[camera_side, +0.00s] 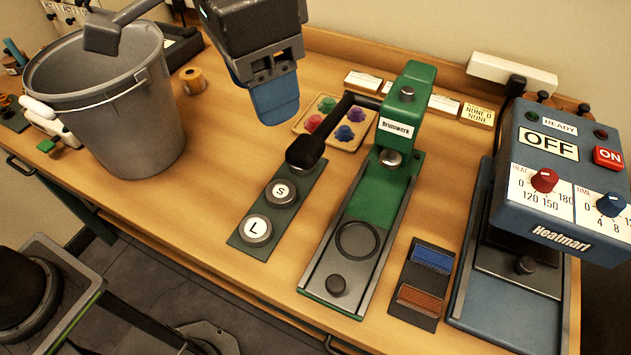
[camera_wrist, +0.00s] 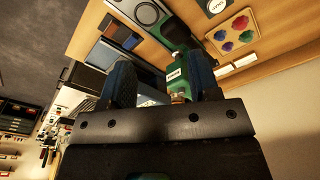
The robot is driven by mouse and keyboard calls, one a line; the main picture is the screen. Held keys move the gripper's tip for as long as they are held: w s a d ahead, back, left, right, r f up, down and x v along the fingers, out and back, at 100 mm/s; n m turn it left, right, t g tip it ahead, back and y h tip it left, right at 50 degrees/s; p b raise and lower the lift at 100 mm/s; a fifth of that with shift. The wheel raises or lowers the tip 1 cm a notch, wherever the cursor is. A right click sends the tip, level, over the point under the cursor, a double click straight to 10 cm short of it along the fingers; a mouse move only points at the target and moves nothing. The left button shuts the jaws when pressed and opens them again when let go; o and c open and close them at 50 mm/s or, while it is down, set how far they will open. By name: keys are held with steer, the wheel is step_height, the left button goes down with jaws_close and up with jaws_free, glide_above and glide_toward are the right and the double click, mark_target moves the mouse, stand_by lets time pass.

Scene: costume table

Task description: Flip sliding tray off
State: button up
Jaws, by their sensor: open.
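The green press (camera_side: 404,125) stands on the table with its black lever reaching left. Its sliding tray (camera_side: 325,248) lies in a long grey track pulled toward the front edge, with a dark ring (camera_side: 358,240) and a black knob (camera_side: 337,285) on it. My gripper (camera_side: 277,105) has blue fingers and hangs above the table, up and left of the press, apart from everything. In the wrist view the fingers (camera_wrist: 161,65) are spread with nothing held between them. The green press (camera_wrist: 180,75) shows beyond them, partly hidden by the right finger.
A blue heat press (camera_side: 540,190) with an OFF sign and red ON button stands at right. A pad (camera_side: 293,210) marked S and L lies left of the press, a blue-and-brown block holder (camera_side: 422,285) right. A grey bucket (camera_side: 110,110) stands left. A small tray (camera_side: 300,122) holds coloured pieces.

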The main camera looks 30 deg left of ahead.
steer(key=w+d+f+m+g+y, duration=0.1)
steer(key=w+d+f+g+y, duration=0.1)
steer(key=d+f, duration=0.55)
steer(key=m+g+y, duration=0.1)
steer(key=g+y, duration=0.1)
glide_toward(336, 283)
steer(key=x, duration=0.9)
steer(key=shift+c, duration=0.5)
jaws_close()
